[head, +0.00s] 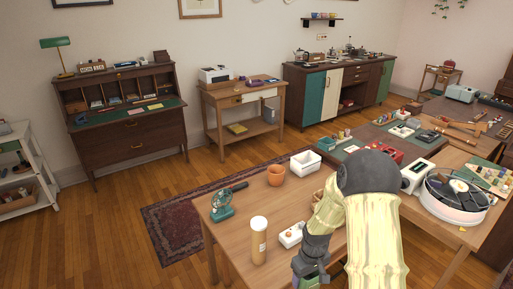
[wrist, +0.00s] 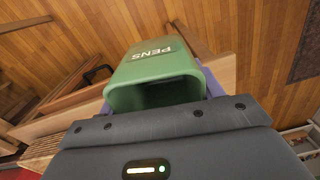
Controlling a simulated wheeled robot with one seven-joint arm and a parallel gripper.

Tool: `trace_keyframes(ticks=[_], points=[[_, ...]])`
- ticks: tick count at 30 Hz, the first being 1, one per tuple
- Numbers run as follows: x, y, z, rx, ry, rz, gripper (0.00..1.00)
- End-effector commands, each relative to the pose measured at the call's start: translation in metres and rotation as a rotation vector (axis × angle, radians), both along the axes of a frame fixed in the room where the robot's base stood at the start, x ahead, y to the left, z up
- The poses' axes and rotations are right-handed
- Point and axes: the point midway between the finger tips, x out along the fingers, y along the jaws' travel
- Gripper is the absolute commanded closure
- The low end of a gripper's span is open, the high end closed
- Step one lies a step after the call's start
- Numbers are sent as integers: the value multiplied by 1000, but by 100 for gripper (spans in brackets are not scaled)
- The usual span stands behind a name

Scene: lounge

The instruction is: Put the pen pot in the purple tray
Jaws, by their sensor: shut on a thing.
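The pen pot (wrist: 160,72) is green with white "PENS" lettering. In the wrist view it sits in front of my gripper (wrist: 156,90), its open mouth facing the camera. My gripper is shut on it. Purple-blue strips show on both sides of the pot; I cannot tell whether they are fingers or something behind. In the head view my gripper (head: 311,268) is low at the front edge of the near table, and a bit of green shows at it. A small purple thing lies on the wooden side table at the back; I cannot tell whether it is the purple tray.
Open floor lies between this table and the side table (head: 244,97).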

Motion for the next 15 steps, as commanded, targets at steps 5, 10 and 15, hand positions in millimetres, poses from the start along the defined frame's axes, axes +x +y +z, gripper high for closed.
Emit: trace_keyframes(ticks=[5, 10, 15], points=[[0, 5, -16, 1, 4, -51, 68], [-1, 7, -35, 0, 5, -112, 68], [-5, 6, -61, -2, 6, -197, 68]])
